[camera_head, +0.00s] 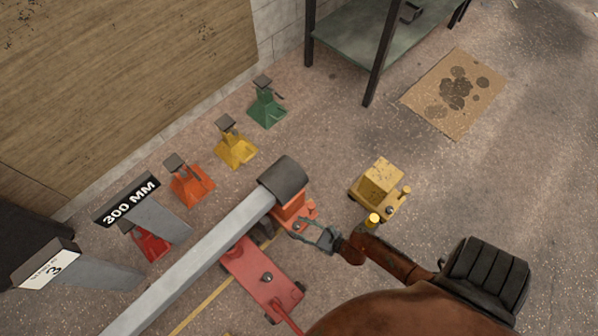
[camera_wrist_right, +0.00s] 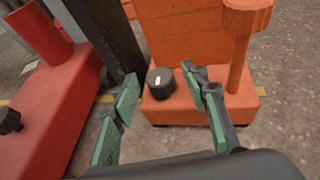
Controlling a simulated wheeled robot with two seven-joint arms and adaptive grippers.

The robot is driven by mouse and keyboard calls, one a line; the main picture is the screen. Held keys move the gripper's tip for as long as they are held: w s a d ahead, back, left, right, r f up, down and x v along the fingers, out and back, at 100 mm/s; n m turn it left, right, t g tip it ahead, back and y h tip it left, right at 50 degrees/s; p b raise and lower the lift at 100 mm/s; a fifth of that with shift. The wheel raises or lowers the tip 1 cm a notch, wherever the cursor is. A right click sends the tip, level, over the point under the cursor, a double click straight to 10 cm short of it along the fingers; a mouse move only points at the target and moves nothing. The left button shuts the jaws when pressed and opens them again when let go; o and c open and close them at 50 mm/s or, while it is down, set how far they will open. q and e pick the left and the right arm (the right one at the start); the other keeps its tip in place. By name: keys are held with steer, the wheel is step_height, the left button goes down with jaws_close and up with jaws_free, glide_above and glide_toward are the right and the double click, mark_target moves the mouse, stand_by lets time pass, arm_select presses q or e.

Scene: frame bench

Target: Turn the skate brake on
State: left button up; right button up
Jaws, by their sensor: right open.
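An orange skate (camera_head: 288,208) stands under the end of a long grey beam in the head view. In the right wrist view the same skate (camera_wrist_right: 190,40) fills the upper middle. On its low deck sits a round black knob (camera_wrist_right: 160,83) with a white pointer mark that points roughly up in that view. My right gripper (camera_head: 304,228) is beside the skate, and its green-padded fingers (camera_wrist_right: 160,88) are spread, one on each side of the knob in the picture. I cannot tell whether they touch it. The knob is not clear in the head view. My left gripper is not in view.
A red wheeled jack (camera_head: 262,278) with its own black knob stands close by. A yellow skate (camera_head: 380,185) is on the floor to the right. Several coloured stands line the wall, such as the green one (camera_head: 267,108). Stained cardboard (camera_head: 425,98) lies near a shelf (camera_head: 345,40).

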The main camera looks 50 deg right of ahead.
steer(key=shift+c, duration=0.6)
jaws_close()
steer(key=shift+w+d+r+n+y, duration=0.1)
steer(key=shift+d+n+y, duration=0.1)
steer(key=shift+n+y, duration=0.35)
steer(key=shift+n+g+y, duration=0.5)
steer(key=shift+n+y, duration=0.55)
steer(key=shift+y, duration=0.1)
steer(key=shift+o, duration=0.6)
jaws_free()
steer(key=v, duration=1.2)
